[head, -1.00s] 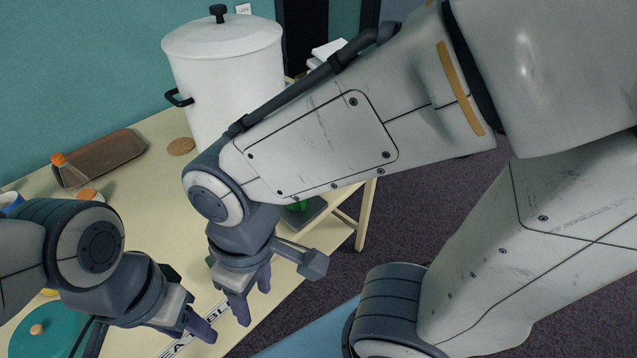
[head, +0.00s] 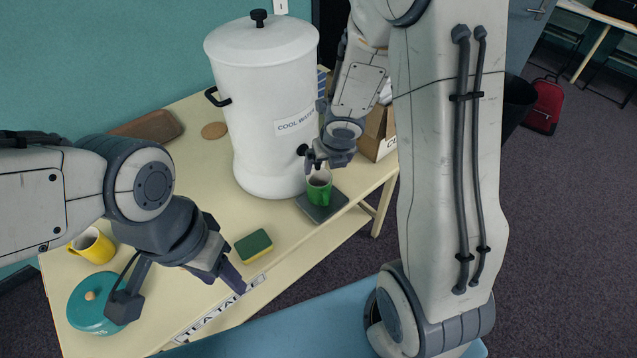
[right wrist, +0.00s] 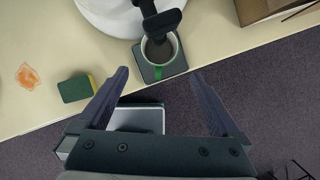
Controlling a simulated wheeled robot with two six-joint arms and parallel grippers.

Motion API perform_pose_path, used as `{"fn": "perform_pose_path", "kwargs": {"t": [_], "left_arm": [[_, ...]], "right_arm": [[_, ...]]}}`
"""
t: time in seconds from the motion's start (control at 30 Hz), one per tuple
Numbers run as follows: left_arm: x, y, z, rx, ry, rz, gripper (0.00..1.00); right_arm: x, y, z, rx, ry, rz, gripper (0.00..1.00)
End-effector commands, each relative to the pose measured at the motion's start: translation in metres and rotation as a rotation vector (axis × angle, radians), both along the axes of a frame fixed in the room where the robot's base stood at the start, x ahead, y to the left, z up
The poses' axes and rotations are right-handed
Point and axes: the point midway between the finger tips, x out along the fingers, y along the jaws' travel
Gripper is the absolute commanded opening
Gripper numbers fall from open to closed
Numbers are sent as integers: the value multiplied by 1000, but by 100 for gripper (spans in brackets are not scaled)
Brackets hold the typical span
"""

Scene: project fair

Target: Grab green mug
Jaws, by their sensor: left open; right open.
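A green mug (head: 319,190) stands upright on a dark square tray (head: 334,205) below the urn's tap, near the table's right front edge. In the right wrist view the mug (right wrist: 161,62) holds something dark and its handle points toward me. My left gripper (head: 232,280) is open and empty over the table's front edge, left of the mug.
A white urn (head: 262,100) labelled cool water stands behind the mug, its black tap (right wrist: 158,22) overhanging it. A cardboard box (head: 376,135) is behind right.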

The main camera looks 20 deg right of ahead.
Motion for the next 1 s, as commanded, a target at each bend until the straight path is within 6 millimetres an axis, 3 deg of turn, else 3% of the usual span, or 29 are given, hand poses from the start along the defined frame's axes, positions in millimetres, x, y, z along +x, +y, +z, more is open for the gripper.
{"fn": "perform_pose_path", "kwargs": {"t": [0.33,0.57,0.8,1.0], "left_arm": [[0,0,-33,0,0,5,50],[0,0,-42,0,1,7,50],[0,0,-65,0,1,8,50],[0,0,-67,0,1,7,50]], "right_arm": [[16,-2,-45,-10,3,42,100],[24,-2,-58,-9,2,41,100],[40,-1,-92,-10,3,40,100],[45,-2,-97,-10,1,39,100]]}}
